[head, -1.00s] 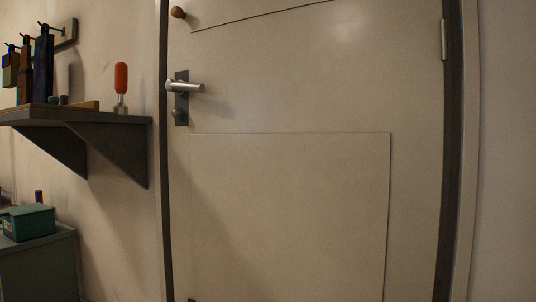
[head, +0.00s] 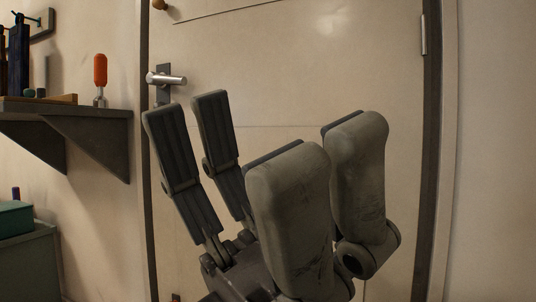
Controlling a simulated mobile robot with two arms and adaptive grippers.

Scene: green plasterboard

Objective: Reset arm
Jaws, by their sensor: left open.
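My left gripper (head: 236,150) fills the lower middle of the head view, in front of a pale door (head: 300,70). The door is shut. Its metal lever handle (head: 167,79) shows just above and left of the fingertips. I cannot tell how far the fingers are from it. The right gripper does not show.
A dark shelf (head: 85,123) on the left wall holds an orange-handled tool (head: 100,77). A wooden knob (head: 159,5) is high on the door. A green box (head: 14,219) stands on a cabinet (head: 28,265) at the lower left. The wall at right is bare.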

